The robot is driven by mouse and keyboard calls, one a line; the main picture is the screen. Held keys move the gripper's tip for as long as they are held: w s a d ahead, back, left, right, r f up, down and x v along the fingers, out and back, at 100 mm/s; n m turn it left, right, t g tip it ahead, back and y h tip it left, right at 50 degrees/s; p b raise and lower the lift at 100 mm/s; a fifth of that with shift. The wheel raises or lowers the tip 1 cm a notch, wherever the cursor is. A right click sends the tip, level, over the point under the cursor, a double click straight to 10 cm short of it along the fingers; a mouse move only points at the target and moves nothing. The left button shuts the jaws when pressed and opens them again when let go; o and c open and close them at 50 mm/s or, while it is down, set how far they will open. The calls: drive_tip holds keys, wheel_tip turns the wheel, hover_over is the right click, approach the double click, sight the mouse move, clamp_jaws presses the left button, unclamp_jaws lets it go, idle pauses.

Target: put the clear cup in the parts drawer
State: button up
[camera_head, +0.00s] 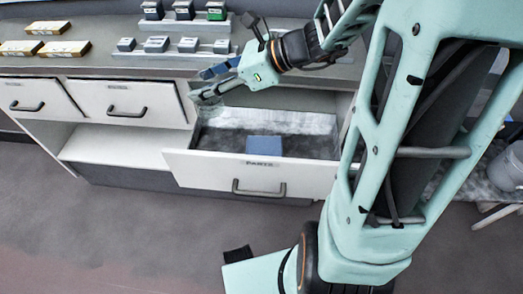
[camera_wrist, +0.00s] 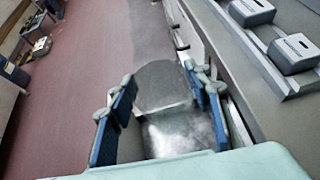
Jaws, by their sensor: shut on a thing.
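My gripper (camera_head: 203,83) is above the back left part of the open parts drawer (camera_head: 250,172), near the counter's front edge. In the wrist view its two blue-padded fingers (camera_wrist: 160,98) are apart, shut on the clear cup (camera_wrist: 160,82). The cup shows as a faint rounded, see-through outline between the pads.
Two shut drawers (camera_head: 125,105) and an open shelf (camera_head: 115,150) are left of the parts drawer. The counter above holds yellow boxes (camera_head: 64,49) and small labelled blocks on rails (camera_head: 172,56). A grey bucket (camera_head: 508,165) is at the far right.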

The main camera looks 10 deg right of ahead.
sight(211, 113)
drive_tip(key=shift+n+g, duration=0.4)
drive_tip(key=f+b, duration=0.1)
drive_tip(key=f, duration=0.1)
drive_tip(key=s+f+b, duration=0.1)
drive_tip(key=f+b, duration=0.1)
drive_tip(key=f, duration=0.1)
drive_tip(key=f+b, duration=0.2)
drive_tip(key=f, duration=0.1)
drive_tip(key=shift+s+a, duration=0.15)
drive_tip(key=shift+a, duration=0.05)
wheel_tip(211, 113, down, 10)
drive_tip(key=b, duration=0.4)
drive_tip(key=shift+f, duration=0.1)
drive_tip(key=o, duration=0.6)
drive_tip(key=shift+f, duration=0.1)
drive_tip(key=shift+c, duration=0.2)
drive_tip(key=o, duration=0.4)
drive_tip(key=shift+o, duration=0.2)
